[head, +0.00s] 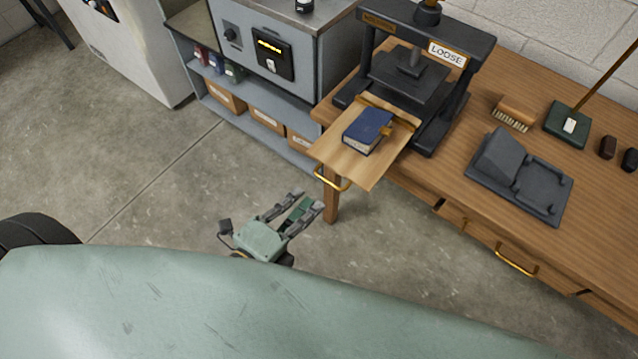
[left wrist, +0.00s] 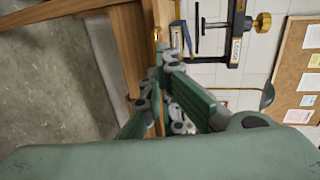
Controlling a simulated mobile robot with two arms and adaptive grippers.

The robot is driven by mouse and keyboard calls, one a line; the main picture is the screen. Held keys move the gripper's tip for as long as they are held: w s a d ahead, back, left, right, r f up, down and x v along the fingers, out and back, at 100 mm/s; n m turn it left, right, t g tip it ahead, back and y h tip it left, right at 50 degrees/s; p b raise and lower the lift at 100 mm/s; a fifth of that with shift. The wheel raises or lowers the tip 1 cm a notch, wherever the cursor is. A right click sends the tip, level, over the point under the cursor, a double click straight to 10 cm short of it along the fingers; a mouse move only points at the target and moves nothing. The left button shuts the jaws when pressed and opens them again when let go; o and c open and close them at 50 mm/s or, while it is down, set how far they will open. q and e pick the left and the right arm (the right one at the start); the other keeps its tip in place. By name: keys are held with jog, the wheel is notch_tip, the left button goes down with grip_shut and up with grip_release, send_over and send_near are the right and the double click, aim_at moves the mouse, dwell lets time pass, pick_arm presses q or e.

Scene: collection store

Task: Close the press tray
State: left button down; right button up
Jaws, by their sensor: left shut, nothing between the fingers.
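The wooden press tray (head: 377,172) is pulled out of the black press (head: 412,70) and overhangs the table's left end. A blue book (head: 367,130) lies on it. A brass handle (head: 331,180) is on its front edge; it also shows in the left wrist view (left wrist: 156,34). My left gripper (head: 307,200) is shut and empty, apart from the handle, in front of and below it in the head view. In the left wrist view its green fingers (left wrist: 163,80) point towards the tray front. My right gripper is not in view.
The wooden table (head: 515,225) carries a grey cradle (head: 519,177), a brush (head: 514,113) and a green-based stand (head: 567,125). A grey cabinet (head: 268,75) with boxes stands left of the press. Bare floor (head: 150,175) lies left of my gripper.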

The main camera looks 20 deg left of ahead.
aim_at(369, 130)
pick_arm(q)
jog(key=shift+p+x, duration=0.6)
jog(key=shift+x, duration=2.2)
jog(key=w+d, duration=0.1)
jog(key=w, duration=0.1)
jog(key=w+d+p, duration=0.1)
jog(key=w, duration=0.2)
jog(key=w+p, duration=0.1)
jog(key=w, duration=0.1)
jog(key=shift+w+d+r, duration=0.2)
jog(key=shift+w+d, duration=0.2)
jog(key=x, duration=0.3)
jog(key=r+x, duration=0.1)
jog(key=x, duration=0.7)
jog(key=shift+w+d+r, duration=0.1)
jog(key=shift+d+r, duration=0.15)
jog(key=shift+r, duration=0.1)
jog(key=shift+w+r, duration=0.1)
jog(key=shift+r, duration=0.15)
